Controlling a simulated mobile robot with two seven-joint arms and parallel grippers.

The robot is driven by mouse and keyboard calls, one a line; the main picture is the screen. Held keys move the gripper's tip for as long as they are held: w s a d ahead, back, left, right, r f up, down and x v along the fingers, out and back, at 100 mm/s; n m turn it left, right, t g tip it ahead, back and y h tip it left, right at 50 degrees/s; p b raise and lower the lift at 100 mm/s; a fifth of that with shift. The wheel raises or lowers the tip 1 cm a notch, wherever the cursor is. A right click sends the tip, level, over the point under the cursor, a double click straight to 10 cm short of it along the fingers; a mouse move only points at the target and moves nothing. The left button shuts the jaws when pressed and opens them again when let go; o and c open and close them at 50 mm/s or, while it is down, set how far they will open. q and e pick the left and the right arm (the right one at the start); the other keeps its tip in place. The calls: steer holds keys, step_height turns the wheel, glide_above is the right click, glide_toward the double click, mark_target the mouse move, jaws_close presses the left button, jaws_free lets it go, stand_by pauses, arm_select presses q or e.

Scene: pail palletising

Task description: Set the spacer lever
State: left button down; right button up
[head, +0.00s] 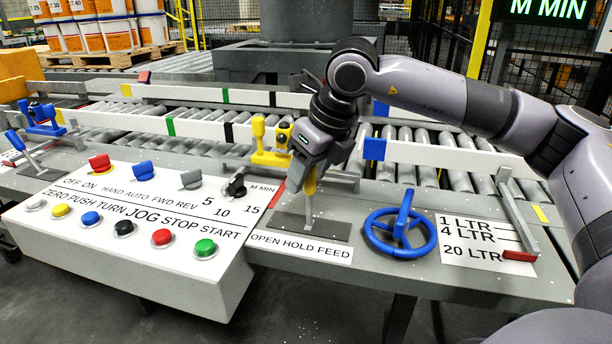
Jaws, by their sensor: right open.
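A lever with a yellow grip (310,183) and a pale rod stands nearly upright on a dark plate behind the label OPEN HOLD FEED (300,246). My right gripper (308,170) reaches down over the top of this grip with its jaws open. The fingers hide the grip's upper end, and I cannot tell whether they touch it. A second lever, with a blue handle (15,140), leans at the far left beside a partly cut-off label. No label in view reads "spacer". My left gripper is out of view.
A blue handwheel (382,246) stands just right of the lever, and a red-tipped pointer (518,256) lies by the LTR scale. A white button panel (130,240) is at left. Yellow (270,158) and blue (374,149) fittings sit along the roller conveyor behind.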

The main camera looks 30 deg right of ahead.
steer(key=shift+w+f, duration=0.15)
steer(key=shift+f, duration=0.25)
jaws_close()
steer(key=shift+a, duration=0.1)
